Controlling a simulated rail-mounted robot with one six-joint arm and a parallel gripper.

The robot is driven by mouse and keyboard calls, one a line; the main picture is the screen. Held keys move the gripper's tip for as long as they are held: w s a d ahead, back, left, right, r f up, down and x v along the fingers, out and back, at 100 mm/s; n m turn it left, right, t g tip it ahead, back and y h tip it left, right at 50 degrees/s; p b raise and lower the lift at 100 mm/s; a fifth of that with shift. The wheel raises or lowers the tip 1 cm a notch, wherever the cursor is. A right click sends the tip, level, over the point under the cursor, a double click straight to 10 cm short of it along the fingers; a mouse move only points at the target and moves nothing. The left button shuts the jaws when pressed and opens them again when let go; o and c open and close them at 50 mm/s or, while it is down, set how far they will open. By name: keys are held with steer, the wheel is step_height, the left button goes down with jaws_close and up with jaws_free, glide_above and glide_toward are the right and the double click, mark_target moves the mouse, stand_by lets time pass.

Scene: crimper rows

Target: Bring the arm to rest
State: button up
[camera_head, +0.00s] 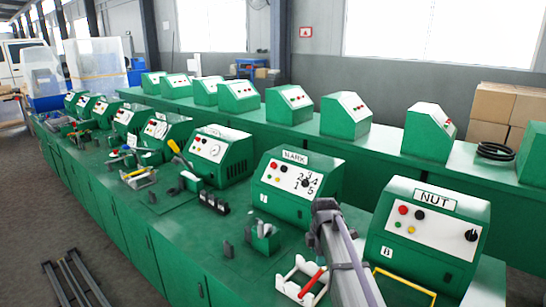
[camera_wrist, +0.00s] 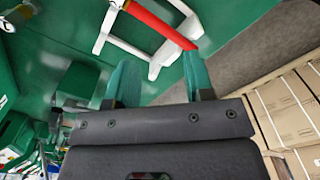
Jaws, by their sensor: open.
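My gripper (camera_wrist: 158,57) shows in the wrist view as two green fingers spread apart with nothing between them. Beyond the fingertips, a white rack (camera_wrist: 122,42) carries a red bar (camera_wrist: 165,25); the bar's end lies near the right fingertip in the picture, and I cannot tell whether they touch. In the head view my grey arm (camera_head: 345,255) reaches up from the bottom edge, between the MARK and NUT machines. The fingers cannot be made out there. The white rack (camera_head: 288,290) with its red bar (camera_head: 312,283) sits on the green bench left of the arm.
The MARK machine (camera_head: 296,189) and NUT machine (camera_head: 425,237) stand close on either side of my arm. A yellow frame (camera_head: 404,285) lies in front of NUT. A green holder (camera_head: 265,238) stands left of the arm. Cardboard boxes (camera_head: 490,102) are stacked at the back right.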

steer(key=s+m, duration=1.9)
steer(key=s, duration=0.5)
